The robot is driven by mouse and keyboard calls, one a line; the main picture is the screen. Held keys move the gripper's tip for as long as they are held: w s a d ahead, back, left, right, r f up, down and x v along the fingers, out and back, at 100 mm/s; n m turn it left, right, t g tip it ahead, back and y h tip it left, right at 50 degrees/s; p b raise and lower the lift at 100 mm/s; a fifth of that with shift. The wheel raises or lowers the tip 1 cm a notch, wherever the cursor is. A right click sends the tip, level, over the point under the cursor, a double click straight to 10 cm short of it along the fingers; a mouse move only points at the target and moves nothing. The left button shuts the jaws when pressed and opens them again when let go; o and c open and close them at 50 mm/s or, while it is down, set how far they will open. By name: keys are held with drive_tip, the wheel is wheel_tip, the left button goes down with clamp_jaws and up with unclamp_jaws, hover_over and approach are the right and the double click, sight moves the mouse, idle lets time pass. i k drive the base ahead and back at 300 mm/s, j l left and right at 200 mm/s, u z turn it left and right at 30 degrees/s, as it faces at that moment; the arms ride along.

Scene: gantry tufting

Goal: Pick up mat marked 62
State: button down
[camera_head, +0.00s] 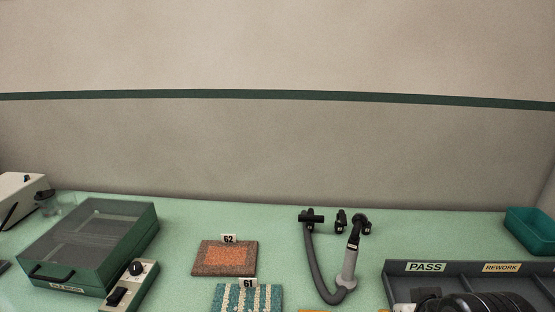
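The mat marked 62 (224,260) lies flat on the green worktop, left of the middle. It has a brown speckled border and an orange centre, and a small white tag reading 62 (229,239) stands at its back edge. A second mat, marked 61 (247,299), lies just in front of it, teal with cream stripes and cut off by the bottom edge of the picture.
A green case with a clear lid (90,240) and a control box (130,287) stand left of the mats. A grey hose with a handpiece (348,268) stands to the right. A grey tray labelled PASS and REWORK (464,267) and a teal bin (530,232) are further right.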

sight(230, 258)
drive_tip(key=i+j+u, duration=0.55)
drive_tip(key=u, duration=0.15)
drive_tip(key=i+j+u, duration=0.15)
drive_tip(key=i+u, duration=0.2)
drive_tip(key=k, duration=0.05)
